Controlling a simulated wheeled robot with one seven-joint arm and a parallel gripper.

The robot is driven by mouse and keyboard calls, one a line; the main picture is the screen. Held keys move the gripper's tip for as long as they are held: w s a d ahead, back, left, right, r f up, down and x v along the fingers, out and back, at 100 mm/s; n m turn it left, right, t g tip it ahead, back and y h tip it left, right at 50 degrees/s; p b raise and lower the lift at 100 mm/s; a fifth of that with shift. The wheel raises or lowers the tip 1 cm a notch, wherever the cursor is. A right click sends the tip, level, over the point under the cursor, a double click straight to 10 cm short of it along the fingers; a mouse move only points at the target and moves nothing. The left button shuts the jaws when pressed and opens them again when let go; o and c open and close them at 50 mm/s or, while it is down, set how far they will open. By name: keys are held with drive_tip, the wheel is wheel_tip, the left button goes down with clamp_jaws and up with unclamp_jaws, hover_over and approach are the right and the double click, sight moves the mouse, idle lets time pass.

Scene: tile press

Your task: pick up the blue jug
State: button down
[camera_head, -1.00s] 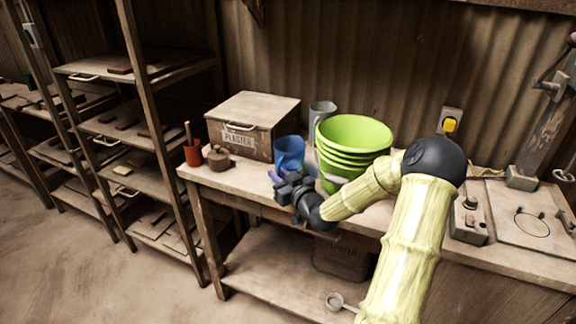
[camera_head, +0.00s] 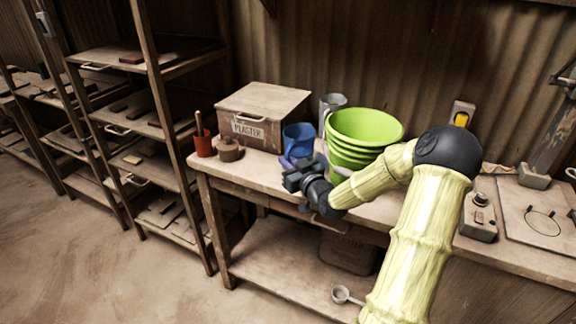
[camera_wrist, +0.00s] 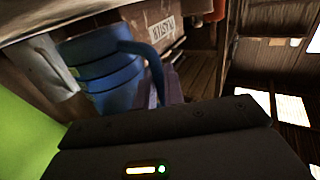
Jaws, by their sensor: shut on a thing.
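The blue jug (camera_head: 299,138) is upright on the workbench, between the plaster box and the green buckets. It fills the upper left of the wrist view (camera_wrist: 105,78), with its curved handle toward the fingers. My gripper (camera_head: 291,164) is at the jug's near side. In the wrist view my gripper (camera_wrist: 163,88) is shut on the jug at its handle. The jug's lower part is hidden behind my gripper in the head view, so I cannot tell whether its base touches the bench.
Green stacked buckets (camera_head: 362,135) stand close right of the jug, with a grey container (camera_head: 331,104) behind. The plaster box (camera_head: 262,112) is at left, with a red pot (camera_head: 203,144) and a brown lidded pot (camera_head: 229,150). The bench's front edge is below my gripper.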

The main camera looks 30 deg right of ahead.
sight(288, 149)
drive_tip(key=shift+r+p, duration=0.6)
drive_tip(key=shift+r, duration=3.6)
